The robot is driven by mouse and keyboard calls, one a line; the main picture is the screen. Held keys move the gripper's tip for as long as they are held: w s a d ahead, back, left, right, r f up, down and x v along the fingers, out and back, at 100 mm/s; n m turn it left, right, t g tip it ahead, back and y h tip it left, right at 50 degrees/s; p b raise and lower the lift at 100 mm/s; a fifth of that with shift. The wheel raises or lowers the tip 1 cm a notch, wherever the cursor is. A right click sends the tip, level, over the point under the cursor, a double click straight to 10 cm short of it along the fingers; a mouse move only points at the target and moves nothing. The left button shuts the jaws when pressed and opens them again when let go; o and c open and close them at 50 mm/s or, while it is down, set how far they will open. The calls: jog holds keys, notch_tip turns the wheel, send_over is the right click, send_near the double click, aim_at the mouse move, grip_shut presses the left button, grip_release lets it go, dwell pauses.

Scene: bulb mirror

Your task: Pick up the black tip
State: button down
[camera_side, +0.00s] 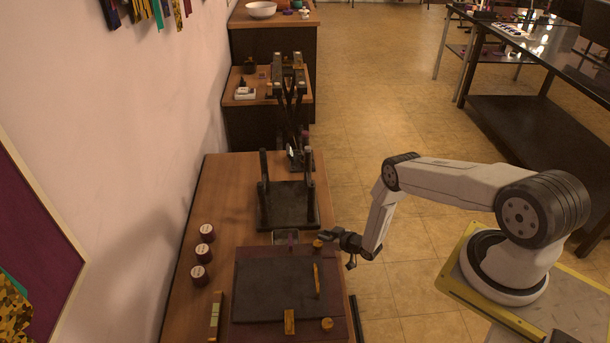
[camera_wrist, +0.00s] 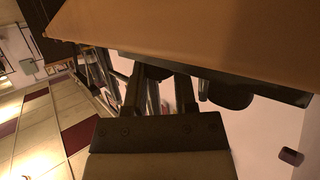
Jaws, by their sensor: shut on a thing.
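My gripper (camera_side: 340,238) is just off the right edge of the wooden table in the side view, level with the far end of the dark mat. It is shut on a small dark thing that I take to be the black tip (camera_side: 328,236); its outline merges with the dark jaws. In the wrist view the two dark fingers of my gripper (camera_wrist: 157,72) stick up from the wrist, and the held tip cannot be made out clearly between them.
A dark mat (camera_side: 265,292) on the table (camera_side: 178,310) carries a thin yellow stick (camera_side: 316,280) and a yellow block (camera_side: 289,321). Several round white-topped jars (camera_side: 206,232) stand at left. A black stand (camera_side: 287,205) rises behind. The floor right of the table is open.

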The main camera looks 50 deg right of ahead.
jog(key=shift+r, duration=0.2)
jog(key=shift+w+r, duration=0.1)
jog(key=shift+r, duration=1.4)
jog(key=s+a+r, duration=0.3)
jog(key=s+r, duration=0.6)
jog(key=s, duration=0.4)
jog(key=shift+s+a+r, duration=0.3)
jog(key=shift+s+a, duration=0.05)
jog(key=shift+w, duration=0.15)
